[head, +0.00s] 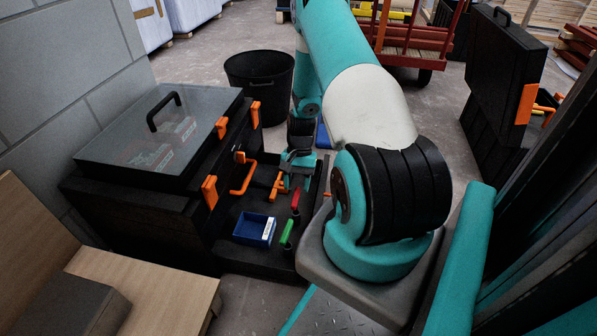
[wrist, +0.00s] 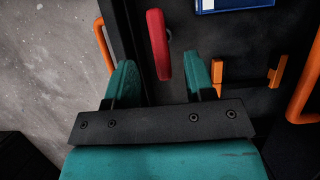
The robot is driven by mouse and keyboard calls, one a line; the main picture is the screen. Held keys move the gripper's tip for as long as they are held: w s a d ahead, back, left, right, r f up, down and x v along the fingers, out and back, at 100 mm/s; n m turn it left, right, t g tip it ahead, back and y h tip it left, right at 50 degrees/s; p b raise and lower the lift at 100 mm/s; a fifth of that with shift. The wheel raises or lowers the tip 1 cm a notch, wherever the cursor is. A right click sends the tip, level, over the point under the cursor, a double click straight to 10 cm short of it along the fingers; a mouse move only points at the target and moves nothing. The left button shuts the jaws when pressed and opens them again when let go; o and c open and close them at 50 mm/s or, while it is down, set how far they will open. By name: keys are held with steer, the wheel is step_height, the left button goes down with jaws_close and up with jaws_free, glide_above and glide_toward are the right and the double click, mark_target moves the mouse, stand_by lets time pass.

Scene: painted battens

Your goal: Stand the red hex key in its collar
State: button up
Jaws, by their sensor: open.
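The red hex key (head: 295,199) is in the dark open tray of the black toolbox, near the tray's right edge. In the wrist view the red hex key (wrist: 158,45) shows as a long red bar between and just beyond my fingertips. My gripper (wrist: 159,75) is open, with one teal finger on each side of the red bar and a visible gap to both. In the head view my gripper (head: 298,181) hangs just behind the red key. A small grey round part shows beside the red bar; I cannot tell if it is the collar.
A green-handled piece (head: 286,231) is in front of the red key. A blue bin (head: 254,229) is to its left. Orange handles (head: 241,175) and the toolbox's grey lid (head: 160,138) stand to the left. A black bucket (head: 259,85) is behind. Bare floor lies beyond the tray edge.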

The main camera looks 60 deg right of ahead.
mark_target(296, 195)
steer(key=b+x, duration=0.2)
steer(key=x, duration=0.4)
steer(key=shift+a+f+b, duration=0.1)
steer(key=shift+f+b, duration=0.2)
steer(key=shift+b, duration=0.1)
jaws_close()
steer(key=c, duration=0.7)
jaws_free()
jaws_close()
step_height(296, 195, up, 14)
steer(key=p, duration=1.3)
stand_by(0.7)
